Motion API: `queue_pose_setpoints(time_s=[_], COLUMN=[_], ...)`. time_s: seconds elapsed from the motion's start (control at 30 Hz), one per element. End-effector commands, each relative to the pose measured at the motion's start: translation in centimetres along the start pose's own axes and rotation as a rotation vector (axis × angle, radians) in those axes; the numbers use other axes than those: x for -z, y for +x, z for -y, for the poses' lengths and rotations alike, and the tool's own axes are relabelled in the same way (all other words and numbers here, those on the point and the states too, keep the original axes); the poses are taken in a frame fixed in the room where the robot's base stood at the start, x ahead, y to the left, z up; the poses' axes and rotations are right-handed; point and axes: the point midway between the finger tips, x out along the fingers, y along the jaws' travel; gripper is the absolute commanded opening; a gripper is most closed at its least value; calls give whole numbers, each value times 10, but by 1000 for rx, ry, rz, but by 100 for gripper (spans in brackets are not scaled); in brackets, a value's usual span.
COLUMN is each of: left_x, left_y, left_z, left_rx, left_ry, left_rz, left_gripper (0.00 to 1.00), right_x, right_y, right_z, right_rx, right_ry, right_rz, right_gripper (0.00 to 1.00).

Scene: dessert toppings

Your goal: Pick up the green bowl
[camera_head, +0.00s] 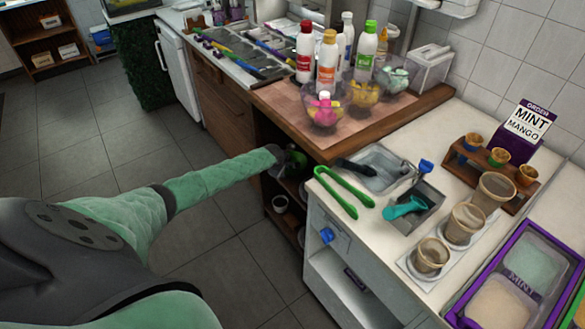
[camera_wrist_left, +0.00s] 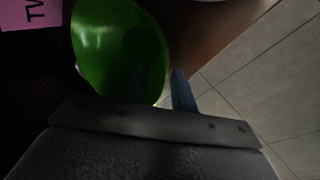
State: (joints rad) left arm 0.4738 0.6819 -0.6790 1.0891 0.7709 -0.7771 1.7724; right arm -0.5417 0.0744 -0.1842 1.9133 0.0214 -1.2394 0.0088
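The green bowl (camera_wrist_left: 112,40) fills the upper middle of the left wrist view, its rim toward my left gripper (camera_wrist_left: 162,92). One finger shows dimly against the inside of the bowl and the other is outside the rim, with a small gap visible. In the head view, my left gripper (camera_head: 284,154) reaches into the open shelf under the wooden counter. Only a dark green bit of the bowl (camera_head: 298,160) shows there; the rest is hidden by the gripper and shadow. My right gripper is not in view.
The wooden counter (camera_head: 420,105) is above the gripper, carrying bottles and glass bowls. A white cabinet (camera_head: 345,275) is to the right. The tiled floor (camera_head: 225,235) to the left is clear.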

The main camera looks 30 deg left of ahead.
Motion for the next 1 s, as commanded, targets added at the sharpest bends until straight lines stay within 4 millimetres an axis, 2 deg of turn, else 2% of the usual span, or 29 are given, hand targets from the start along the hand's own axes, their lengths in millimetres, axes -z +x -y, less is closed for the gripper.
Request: queue_pose_setpoints(time_s=[0.33,0.47,0.5,0.87,1.0], left_x=[0,0,0,1,0], left_y=[5,5,5,5,-2], left_z=[0,0,0,-1,-4], left_rx=[-1,-1,-1,-1,-2], left_ry=[0,0,0,0,1], left_rz=[-1,-1,-1,-1,0], left_gripper=[26,1,0,0,0], right_x=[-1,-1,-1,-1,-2], right_y=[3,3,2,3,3], right_z=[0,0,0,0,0], right_rx=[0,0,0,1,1], right_ry=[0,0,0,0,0], right_rz=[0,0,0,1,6], right_gripper=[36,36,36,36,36])
